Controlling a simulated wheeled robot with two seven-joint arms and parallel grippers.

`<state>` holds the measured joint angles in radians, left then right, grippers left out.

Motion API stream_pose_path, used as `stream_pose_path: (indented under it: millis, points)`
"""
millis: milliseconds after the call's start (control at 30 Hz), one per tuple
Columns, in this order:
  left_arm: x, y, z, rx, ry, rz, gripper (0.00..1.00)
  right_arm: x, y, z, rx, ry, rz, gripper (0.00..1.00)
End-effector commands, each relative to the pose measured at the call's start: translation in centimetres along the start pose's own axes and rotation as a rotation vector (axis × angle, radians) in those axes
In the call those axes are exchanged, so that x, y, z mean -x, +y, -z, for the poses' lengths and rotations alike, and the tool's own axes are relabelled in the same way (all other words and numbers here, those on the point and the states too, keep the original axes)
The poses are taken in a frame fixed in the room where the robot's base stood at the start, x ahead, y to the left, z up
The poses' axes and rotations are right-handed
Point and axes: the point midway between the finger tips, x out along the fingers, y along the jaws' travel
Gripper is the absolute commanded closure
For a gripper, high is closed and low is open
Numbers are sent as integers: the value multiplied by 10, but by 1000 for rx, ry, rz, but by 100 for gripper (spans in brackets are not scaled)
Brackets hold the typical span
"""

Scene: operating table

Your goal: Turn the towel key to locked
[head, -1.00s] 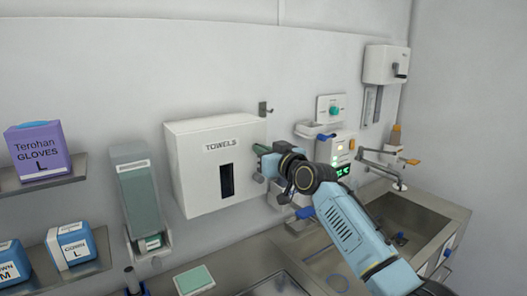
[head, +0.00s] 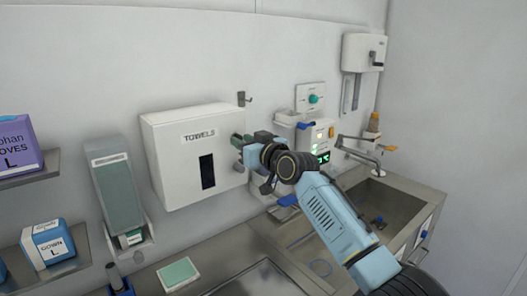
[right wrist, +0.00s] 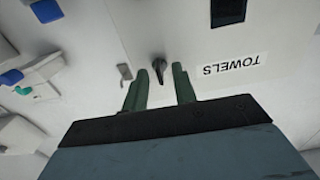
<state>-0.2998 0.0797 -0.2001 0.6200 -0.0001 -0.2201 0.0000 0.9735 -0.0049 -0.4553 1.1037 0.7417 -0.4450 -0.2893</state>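The white towel dispenser (head: 170,165), labelled TOWELS with a dark front slot, is on the back wall. In the right wrist view its label (right wrist: 229,68) appears upside down. A small dark key (right wrist: 159,68) sticks out from the dispenser's side, just ahead of and between my right gripper's fingertips. My right gripper (head: 238,142) is at the dispenser's right side. In the right wrist view, its two green fingers (right wrist: 159,80) are spread apart with nothing held between them. The key is hidden behind the gripper in the head view. My left gripper is not in view.
A metal hook (head: 242,98) is on the wall above the dispenser's right edge. A lit control panel (head: 318,140), a tap (head: 358,150) and a sink (head: 385,208) are to the right. A green soap dispenser (head: 117,190) hangs at left.

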Motion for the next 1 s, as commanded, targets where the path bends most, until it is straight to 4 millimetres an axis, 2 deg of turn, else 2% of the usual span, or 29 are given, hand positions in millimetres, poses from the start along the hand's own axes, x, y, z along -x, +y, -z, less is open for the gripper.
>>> stream_pose_path:
  millis: [700, 1000]
  points:
    - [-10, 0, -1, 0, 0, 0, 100, 102, 0, -2, 0, 0, -3, 73]
    - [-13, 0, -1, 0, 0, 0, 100, 124, 0, -1, -1, -1, -2, 73]
